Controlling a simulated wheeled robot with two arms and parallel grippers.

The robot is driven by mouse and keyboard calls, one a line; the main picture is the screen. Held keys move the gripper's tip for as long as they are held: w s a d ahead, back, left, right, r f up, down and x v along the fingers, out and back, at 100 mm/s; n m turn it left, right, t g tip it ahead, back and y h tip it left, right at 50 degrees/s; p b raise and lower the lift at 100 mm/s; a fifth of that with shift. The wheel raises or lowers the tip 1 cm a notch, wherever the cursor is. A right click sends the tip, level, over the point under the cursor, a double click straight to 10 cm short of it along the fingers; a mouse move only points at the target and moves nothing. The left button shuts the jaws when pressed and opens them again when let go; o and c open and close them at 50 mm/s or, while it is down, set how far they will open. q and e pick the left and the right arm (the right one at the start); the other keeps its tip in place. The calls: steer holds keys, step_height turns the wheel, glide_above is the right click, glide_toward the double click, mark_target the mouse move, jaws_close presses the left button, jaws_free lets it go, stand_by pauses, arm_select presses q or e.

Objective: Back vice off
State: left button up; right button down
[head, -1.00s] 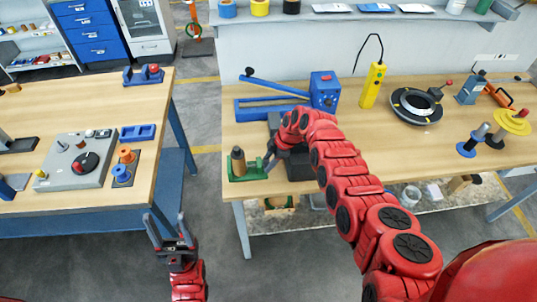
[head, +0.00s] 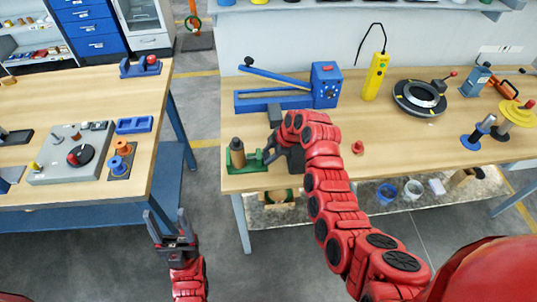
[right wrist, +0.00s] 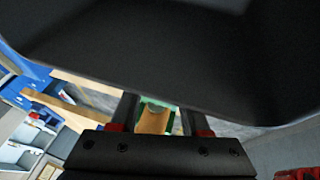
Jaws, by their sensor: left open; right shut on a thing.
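The green vice (head: 243,167) stands at the front left corner of the right-hand wooden table, with a brown upright cylinder (head: 237,154) with a dark top in it. My right gripper (head: 268,157) is at the vice's right end, where its handle would be, and is shut on it. The exact grip is hidden by my wrist. In the right wrist view, a tan piece (right wrist: 154,120) and green parts (right wrist: 151,101) of the vice show between the two fingers. My left gripper (head: 167,214) is open and empty over the floor between the tables.
A blue lever press (head: 326,85) stands behind my right wrist. A yellow pendant (head: 375,76), a black ring (head: 420,97) and a small red knob (head: 358,147) are to its right. The left table (head: 50,100) holds a grey panel (head: 70,152). Floor between tables is free.

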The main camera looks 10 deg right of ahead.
steer(key=shift+w+r, duration=0.1)
steer(key=shift+r, duration=0.05)
steer(key=shift+c, duration=1.8)
jaws_free()
steer(key=shift+s+d+r+b, duration=0.2)
steer(key=shift+d+r+b, duration=0.1)
steer(key=shift+r+b, duration=0.1)
steer(key=b+v, duration=0.1)
steer(key=v, duration=0.3)
steer(key=shift+b, duration=0.4)
steer(key=p+v, duration=1.2)
steer(key=shift+s+d+r+p, duration=0.1)
steer(key=shift+s+p, duration=0.1)
steer(key=shift+p, duration=0.2)
